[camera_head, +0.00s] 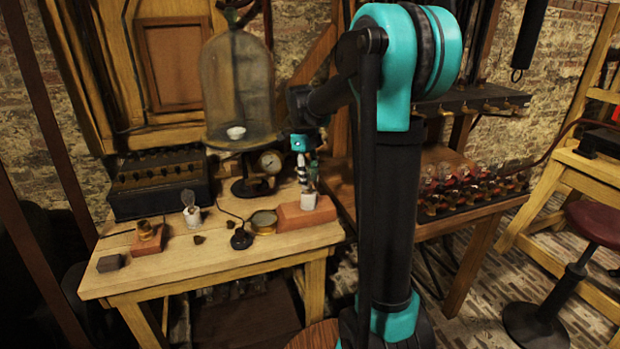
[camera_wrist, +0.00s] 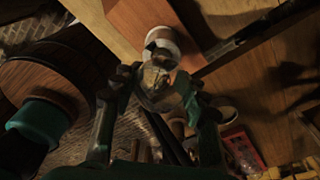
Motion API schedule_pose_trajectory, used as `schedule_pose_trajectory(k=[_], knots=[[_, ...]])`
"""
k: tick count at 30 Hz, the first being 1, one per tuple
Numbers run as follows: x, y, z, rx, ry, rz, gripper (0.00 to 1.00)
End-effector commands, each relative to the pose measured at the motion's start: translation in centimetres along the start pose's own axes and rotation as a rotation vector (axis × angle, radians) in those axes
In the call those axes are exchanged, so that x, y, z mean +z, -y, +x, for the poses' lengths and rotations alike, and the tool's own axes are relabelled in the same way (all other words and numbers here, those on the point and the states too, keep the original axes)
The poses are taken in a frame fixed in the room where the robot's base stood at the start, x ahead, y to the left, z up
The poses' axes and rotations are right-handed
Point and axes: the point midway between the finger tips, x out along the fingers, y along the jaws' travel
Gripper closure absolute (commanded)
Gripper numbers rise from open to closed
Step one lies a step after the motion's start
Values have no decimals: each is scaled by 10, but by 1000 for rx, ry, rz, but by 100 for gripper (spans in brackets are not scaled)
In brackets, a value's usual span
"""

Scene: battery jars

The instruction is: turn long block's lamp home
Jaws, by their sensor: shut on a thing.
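The long reddish-brown block (camera_head: 305,213) lies near the right end of the pale wooden table. A lamp with a white base (camera_head: 308,200) stands upright on it. My gripper (camera_head: 303,178) points down over the block from above. In the wrist view the gripper (camera_wrist: 155,84) is shut around the lamp's glass bulb (camera_wrist: 153,78), with the white base (camera_wrist: 163,40) beyond it and the block (camera_wrist: 142,24) behind. The fingers partly hide the glass. I cannot tell how deep the lamp sits in its socket.
A second lamp (camera_head: 191,212) stands on the table, near a small block with a brass socket (camera_head: 148,238). A glass bell jar (camera_head: 238,85), a gauge (camera_head: 271,161), a round brass dish (camera_head: 264,221) and a dark box (camera_head: 160,183) are close by.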

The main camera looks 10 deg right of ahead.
Motion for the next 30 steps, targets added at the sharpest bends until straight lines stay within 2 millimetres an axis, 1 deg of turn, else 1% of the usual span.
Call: schedule_pose_trajectory(k=[1,4,11,12,18,26,30], knots=[[0,0,0,6,0,46,92],[0,0,0,14,-1,110,92],[0,-1,0,15,-1,127,92],[0,0,0,15,-1,127,55],[0,0,0,15,-1,126,32],[0,0,0,15,-1,125,32],[0,0,-7,15,0,125,32]])
